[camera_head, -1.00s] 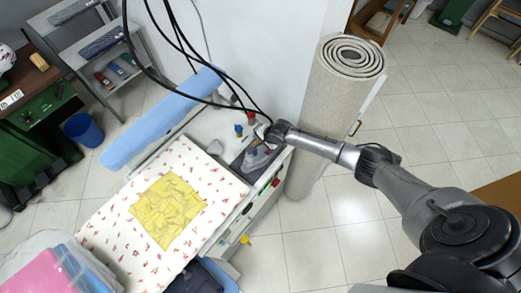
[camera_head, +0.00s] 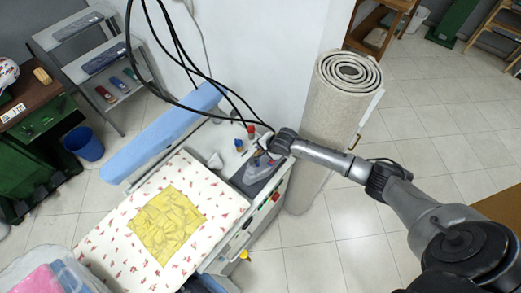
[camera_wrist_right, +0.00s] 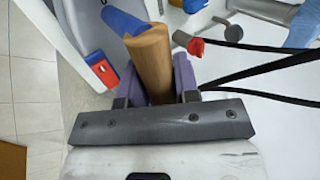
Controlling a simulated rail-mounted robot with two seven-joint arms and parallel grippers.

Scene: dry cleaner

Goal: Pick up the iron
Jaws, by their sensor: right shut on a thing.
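The iron (camera_head: 257,170) is a grey soleplate with a handle above it. It rests on, or just above, a dark pad at the right end of the ironing station; I cannot tell which. My right gripper (camera_head: 265,144) is at its handle, coming from the right. In the right wrist view the brown handle (camera_wrist_right: 152,62) lies between the purple-grey fingers of the right gripper (camera_wrist_right: 155,80), which are shut on it. The lower part of the iron is hidden there. My left gripper is not in view.
Black cables (camera_head: 205,75) hang near the iron. A rolled carpet (camera_head: 325,125) stands close to my right arm. Tiled floor is free at right.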

